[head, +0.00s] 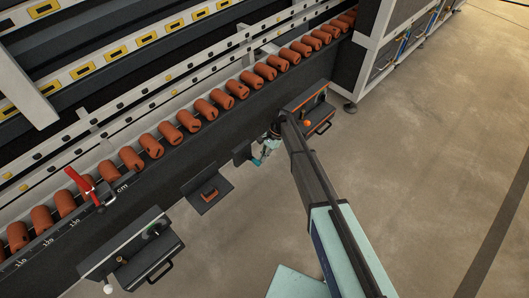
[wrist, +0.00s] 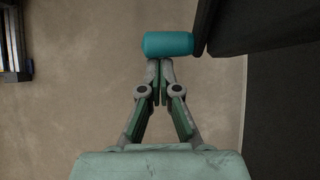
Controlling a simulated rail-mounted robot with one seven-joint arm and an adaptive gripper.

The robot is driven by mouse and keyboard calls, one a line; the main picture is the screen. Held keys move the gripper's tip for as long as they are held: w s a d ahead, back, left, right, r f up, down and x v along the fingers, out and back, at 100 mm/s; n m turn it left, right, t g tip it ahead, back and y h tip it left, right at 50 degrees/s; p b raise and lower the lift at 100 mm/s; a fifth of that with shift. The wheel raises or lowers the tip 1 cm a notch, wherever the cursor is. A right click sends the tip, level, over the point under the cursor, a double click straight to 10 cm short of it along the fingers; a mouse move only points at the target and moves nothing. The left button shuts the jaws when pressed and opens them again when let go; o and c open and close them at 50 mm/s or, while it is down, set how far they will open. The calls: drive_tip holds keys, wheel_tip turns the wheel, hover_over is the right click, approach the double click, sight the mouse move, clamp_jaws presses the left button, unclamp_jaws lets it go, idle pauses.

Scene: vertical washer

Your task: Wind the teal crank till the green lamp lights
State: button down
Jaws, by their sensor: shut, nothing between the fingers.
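The teal crank's handle (wrist: 168,44) is a short cylinder lying crosswise in the wrist view, its right end against a dark arm or plate. My gripper (wrist: 160,64) is shut and empty, with its fingertips right at the near side of the handle. I cannot tell whether they touch. In the head view my gripper (head: 264,153) is small beside the machine's front, and the crank there is largely hidden.
A red lever (head: 80,184) stands on the scale rail at left. A dark tray with a brown block (head: 210,194) juts out left of my gripper. A box with an orange knob (head: 307,123) is close on its right. Open floor (head: 430,160) lies to the right.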

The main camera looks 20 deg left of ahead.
sight(259, 163)
drive_tip(key=shift+s+a+f+g+p, duration=0.2)
drive_tip(key=shift+s+f+g+p, duration=0.1)
drive_tip(key=shift+s+f, duration=0.35)
drive_tip(key=shift+s+a+f+g+p, duration=0.2)
drive_tip(key=shift+s+f+p, duration=0.05)
drive_tip(key=shift+s+f, duration=0.3)
drive_tip(key=shift+s+a+f+p, duration=0.35)
drive_tip(key=shift+s+f, duration=0.2)
drive_tip(key=shift+s, duration=0.2)
